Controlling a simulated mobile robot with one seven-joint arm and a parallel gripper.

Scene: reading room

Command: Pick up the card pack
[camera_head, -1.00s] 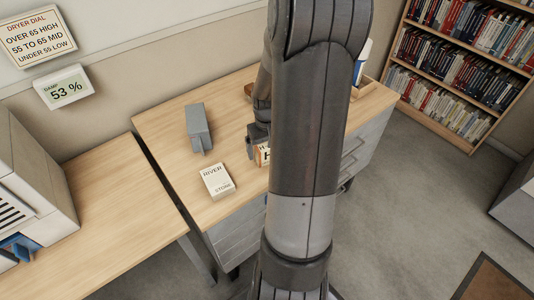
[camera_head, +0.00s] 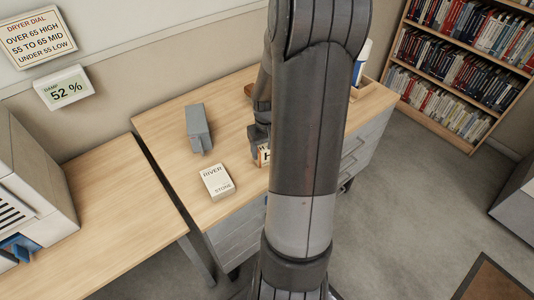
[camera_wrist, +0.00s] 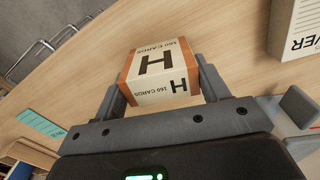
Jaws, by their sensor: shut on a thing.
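The card pack is a small cream box with orange-brown edges, marked "H" and "160 CARDS". In the wrist view the card pack (camera_wrist: 158,70) sits between the two fingers of my gripper (camera_wrist: 162,85), which is shut on it. In the head view my gripper (camera_head: 258,139) is over the wooden desk, and only a sliver of the card pack (camera_head: 263,156) shows. My arm hides the rest. I cannot tell how far the pack is from the desk top.
A white "RIVER STONE" box (camera_head: 217,181) lies left of the pack, with a grey block-shaped object (camera_head: 198,128) behind it. A blue-and-white item (camera_head: 361,62) stands at the desk's back right. The desk's left part (camera_head: 165,125) is clear.

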